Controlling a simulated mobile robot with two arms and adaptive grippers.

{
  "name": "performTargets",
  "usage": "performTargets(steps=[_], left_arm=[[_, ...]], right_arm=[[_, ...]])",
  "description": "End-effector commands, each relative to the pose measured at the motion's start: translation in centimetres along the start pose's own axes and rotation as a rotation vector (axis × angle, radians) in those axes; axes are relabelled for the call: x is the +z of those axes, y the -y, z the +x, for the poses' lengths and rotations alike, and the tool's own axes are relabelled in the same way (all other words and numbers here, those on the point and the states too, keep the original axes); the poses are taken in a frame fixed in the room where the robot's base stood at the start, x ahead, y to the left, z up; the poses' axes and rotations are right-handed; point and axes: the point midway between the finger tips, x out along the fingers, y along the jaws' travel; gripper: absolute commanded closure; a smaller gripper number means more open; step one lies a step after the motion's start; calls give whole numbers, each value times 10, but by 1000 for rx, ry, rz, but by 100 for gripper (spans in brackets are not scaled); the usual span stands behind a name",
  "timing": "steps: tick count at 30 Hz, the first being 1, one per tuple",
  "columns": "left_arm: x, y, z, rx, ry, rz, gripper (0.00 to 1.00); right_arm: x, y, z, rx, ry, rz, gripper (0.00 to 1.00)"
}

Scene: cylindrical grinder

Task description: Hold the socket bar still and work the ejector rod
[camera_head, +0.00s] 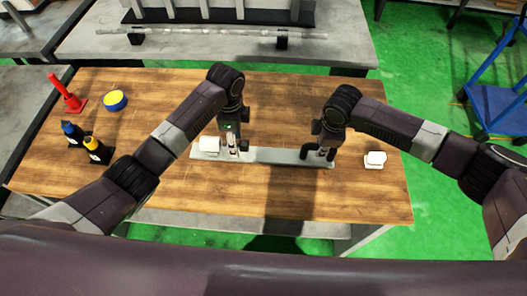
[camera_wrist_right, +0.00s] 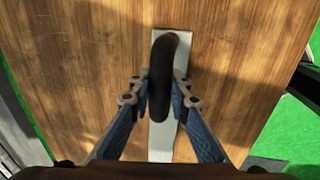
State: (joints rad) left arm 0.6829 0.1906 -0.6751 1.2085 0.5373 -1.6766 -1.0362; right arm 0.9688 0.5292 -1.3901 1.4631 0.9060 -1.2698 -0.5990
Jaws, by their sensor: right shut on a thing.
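The socket bar (camera_head: 270,155) is a long pale grey bar lying flat on the wooden table; part of it also shows in the right wrist view (camera_wrist_right: 161,145). A dark, curved handle (camera_wrist_right: 160,75) stands at its right end. My right gripper (camera_wrist_right: 160,101) is shut on this handle, one finger on each side. My left gripper (camera_head: 233,153) points down at the bar's left part, beside a white block (camera_head: 209,144). Its fingers are too small to tell whether they are open. I cannot make out the ejector rod for certain; it may be hidden by my left gripper.
A second white block (camera_head: 375,159) sits right of the bar. A red stand (camera_head: 67,95), a blue-and-yellow round item (camera_head: 115,100) and two small dark-and-coloured bottles (camera_head: 97,150) stand on the left. The table (camera_head: 300,195) is clear in front.

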Motion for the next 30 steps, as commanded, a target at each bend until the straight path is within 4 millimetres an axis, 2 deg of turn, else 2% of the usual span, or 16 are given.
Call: performTargets(steps=[15,26,27,30], left_arm=[[0,1,-52,-3,-1,0,56],[0,0,-58,0,-1,0,56],[0,0,-58,0,-1,0,56],[0,0,-58,0,-1,0,56]], right_arm=[[3,0,0,0,6,1,100],[3,0,0,0,6,1,100],[2,0,0,0,6,1,78],[2,0,0,0,5,1,67]])
